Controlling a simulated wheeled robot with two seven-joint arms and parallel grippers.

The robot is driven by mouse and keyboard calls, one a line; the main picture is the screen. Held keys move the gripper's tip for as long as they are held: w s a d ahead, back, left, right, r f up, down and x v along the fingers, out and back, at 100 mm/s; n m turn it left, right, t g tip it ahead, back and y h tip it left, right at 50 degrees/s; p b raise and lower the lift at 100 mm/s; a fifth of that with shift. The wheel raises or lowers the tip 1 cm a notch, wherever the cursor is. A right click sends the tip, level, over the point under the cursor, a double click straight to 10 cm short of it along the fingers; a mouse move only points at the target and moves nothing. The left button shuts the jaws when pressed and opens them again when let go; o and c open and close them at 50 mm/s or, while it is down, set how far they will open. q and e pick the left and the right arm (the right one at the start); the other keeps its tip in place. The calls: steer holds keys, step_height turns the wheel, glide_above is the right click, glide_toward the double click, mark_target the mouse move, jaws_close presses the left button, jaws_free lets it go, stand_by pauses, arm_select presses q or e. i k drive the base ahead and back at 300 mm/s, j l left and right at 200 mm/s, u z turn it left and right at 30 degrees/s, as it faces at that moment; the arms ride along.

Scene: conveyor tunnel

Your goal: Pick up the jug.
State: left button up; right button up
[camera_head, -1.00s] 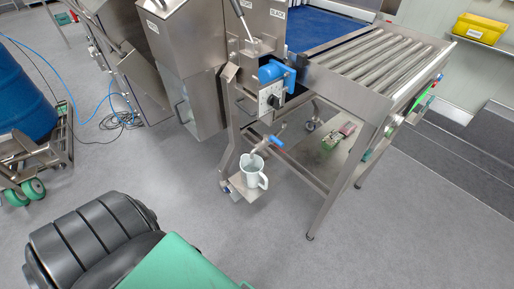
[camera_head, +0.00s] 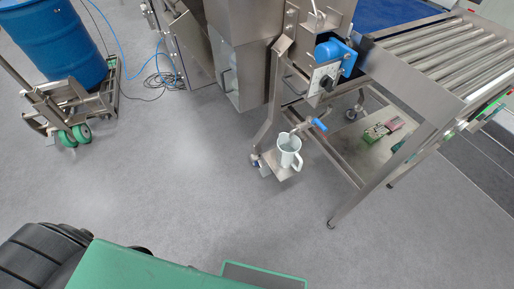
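The jug (camera_head: 288,153) is a pale white-grey pitcher with a handle on its right side. It stands upright on a small steel shelf (camera_head: 270,166) low on the conveyor frame, under a tap with a blue handle (camera_head: 319,125). Neither of my grippers is in view. Nothing touches the jug apart from the shelf, as far as I can see.
The steel machine with a roller conveyor (camera_head: 437,58) stands behind and right of the jug, its legs reaching the floor. A blue drum (camera_head: 58,40) on a wheeled trolley (camera_head: 75,110) is at the left. Grey floor (camera_head: 170,190) lies clear in front.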

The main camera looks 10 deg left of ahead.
mark_target(288, 149)
steer(key=i+j+z, duration=0.15)
steer(key=j, duration=0.25)
steer(key=i+j+z, duration=0.15)
steer(key=j, duration=0.25)
steer(key=i+j+z, duration=0.1)
steer(key=j, duration=0.35)
steer(key=i+j+z, duration=0.15)
steer(key=j, duration=0.25)
